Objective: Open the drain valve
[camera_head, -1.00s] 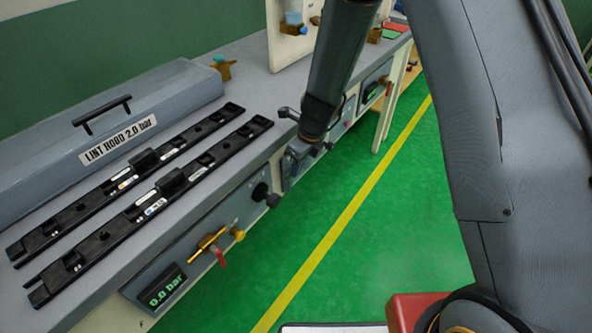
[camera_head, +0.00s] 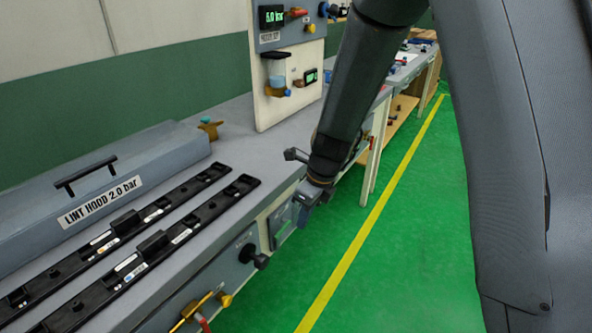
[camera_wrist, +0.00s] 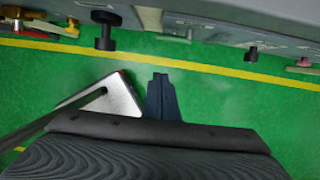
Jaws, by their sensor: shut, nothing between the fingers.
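No part in view is readably marked as the drain valve. A brass valve with a red lever (camera_head: 203,321) and a yellow knob (camera_head: 225,300) sit low on the bench front panel. A black knob (camera_head: 254,257) projects from that panel. A brass fitting with a teal top (camera_head: 210,128) stands at the bench's back. A clear bowl with blue in it (camera_head: 277,80) hangs on the white board above a brass fitting. My gripper (camera_head: 308,208) is in front of the bench, right of the black knob, shut and empty. It also shows in the wrist view (camera_wrist: 160,82), over green floor.
The grey LINT HOOD (camera_head: 100,190) and two black rails (camera_head: 125,245) occupy the bench top. The white board (camera_head: 258,108) stands upright farther along, with a display reading 5.0 bar (camera_head: 271,16). Green floor (camera_head: 400,260) with a yellow line is open to the right.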

